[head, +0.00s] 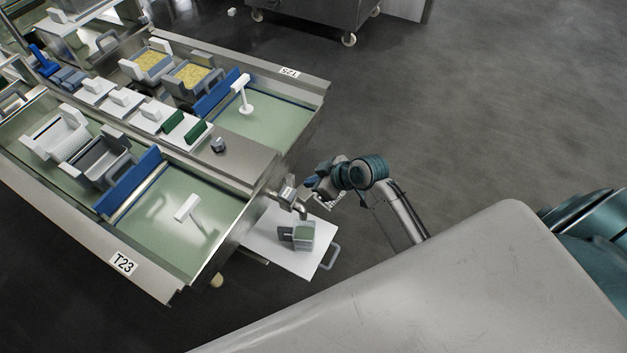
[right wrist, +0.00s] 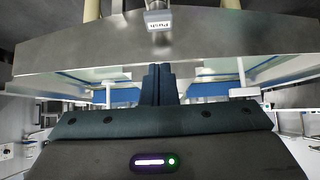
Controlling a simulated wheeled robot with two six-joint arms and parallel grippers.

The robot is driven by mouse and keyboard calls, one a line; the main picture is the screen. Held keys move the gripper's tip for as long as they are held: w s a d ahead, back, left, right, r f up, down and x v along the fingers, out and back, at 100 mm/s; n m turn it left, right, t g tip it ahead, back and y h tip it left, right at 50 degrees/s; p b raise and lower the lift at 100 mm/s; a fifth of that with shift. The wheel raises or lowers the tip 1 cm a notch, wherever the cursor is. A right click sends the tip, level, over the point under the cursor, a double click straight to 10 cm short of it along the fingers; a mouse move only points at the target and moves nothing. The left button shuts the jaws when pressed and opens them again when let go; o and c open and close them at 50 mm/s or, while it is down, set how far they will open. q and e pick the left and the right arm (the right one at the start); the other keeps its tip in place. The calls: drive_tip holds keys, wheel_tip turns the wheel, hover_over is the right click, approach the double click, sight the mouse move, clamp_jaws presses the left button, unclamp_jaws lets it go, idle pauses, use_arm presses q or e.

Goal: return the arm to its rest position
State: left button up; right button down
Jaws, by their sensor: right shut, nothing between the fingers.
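My right arm comes in from the right in the head view and ends in my right gripper (head: 310,183), beside the near end of the metal table. In the right wrist view the two dark fingers of my right gripper (right wrist: 158,82) are together, with nothing between them. They point at the table end, below a small metal part marked "Push" (right wrist: 158,19). In the head view this metal part (head: 288,194) is just left of the gripper. I cannot tell if they touch. My left gripper is not in view.
The table (head: 240,158) has two green-floored basins with blue dividers and white T-shaped tools. Several white and green blocks stand on its middle strip. Open floor lies to the right.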

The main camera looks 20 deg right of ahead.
idle(0.6)
drive_tip(key=s+d+f+m+g+h+p, duration=0.15)
drive_tip(key=s+f, duration=0.25)
drive_tip(key=f, duration=0.4)
drive_tip(key=s+d+f+m+h, duration=0.1)
drive_tip(key=s+d+f+m, duration=0.2)
drive_tip(key=f, duration=0.4)
drive_tip(key=s+d+f+m+g+h, duration=0.1)
drive_tip(key=s+d+f+h, duration=0.1)
drive_tip(key=s+f, duration=0.45)
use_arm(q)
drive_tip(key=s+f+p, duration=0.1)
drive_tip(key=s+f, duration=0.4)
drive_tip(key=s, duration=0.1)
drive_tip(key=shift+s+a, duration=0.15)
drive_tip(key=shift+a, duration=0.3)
use_arm(e)
drive_tip(key=s+d+f+g+h, duration=0.1)
drive_tip(key=s+f, duration=0.7)
drive_tip(key=s, duration=0.3)
drive_tip(key=s+d+f+m+g, duration=0.1)
drive_tip(key=s+f+g, duration=0.1)
drive_tip(key=s+f, duration=0.6)
drive_tip(key=s, duration=0.4)
drive_tip(key=shift+d+f+h, duration=0.2)
drive_tip(key=shift+f+h, duration=0.15)
drive_tip(key=shift+f, duration=0.05)
